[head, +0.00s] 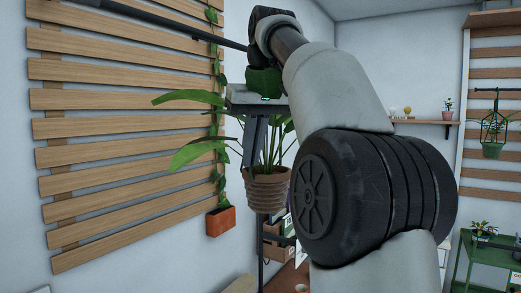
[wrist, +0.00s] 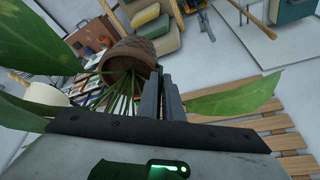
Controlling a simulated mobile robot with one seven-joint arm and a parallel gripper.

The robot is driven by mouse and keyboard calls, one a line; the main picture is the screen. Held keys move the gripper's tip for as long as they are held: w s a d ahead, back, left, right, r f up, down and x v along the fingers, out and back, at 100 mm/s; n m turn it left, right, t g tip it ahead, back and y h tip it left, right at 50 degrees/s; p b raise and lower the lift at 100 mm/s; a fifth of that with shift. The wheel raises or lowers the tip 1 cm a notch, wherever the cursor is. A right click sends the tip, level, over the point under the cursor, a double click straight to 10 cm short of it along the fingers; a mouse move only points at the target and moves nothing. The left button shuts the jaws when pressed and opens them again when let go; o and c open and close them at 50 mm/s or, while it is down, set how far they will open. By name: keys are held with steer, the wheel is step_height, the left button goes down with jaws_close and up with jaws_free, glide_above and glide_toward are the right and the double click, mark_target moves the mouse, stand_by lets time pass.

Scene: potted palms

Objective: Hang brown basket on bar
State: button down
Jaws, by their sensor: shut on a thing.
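The brown basket (head: 268,190) is a ribbed pot with a long-leaved green plant. It hangs upright below my gripper (head: 252,160) in front of the white wall. In the wrist view the basket (wrist: 133,55) shows beyond the fingers, slightly left of them. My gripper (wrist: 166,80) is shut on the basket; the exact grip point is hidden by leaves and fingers. A dark bar (head: 165,17) runs from the top edge down to the right, above the basket and apart from it. Its right end meets the area behind my arm.
A wooden slat panel (head: 120,130) covers the left wall, with a trailing plant in an orange pot (head: 220,221) beside it. A wall shelf (head: 425,122), a hanging planter (head: 492,150) and a green table (head: 490,255) are at right. My arm hides the middle.

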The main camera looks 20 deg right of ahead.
steer(key=w+a+f+p, duration=0.1)
steer(key=w+a+f, duration=0.2)
steer(key=w+a, duration=0.2)
steer(key=shift+w+p, duration=0.3)
steer(key=shift+w, duration=0.9)
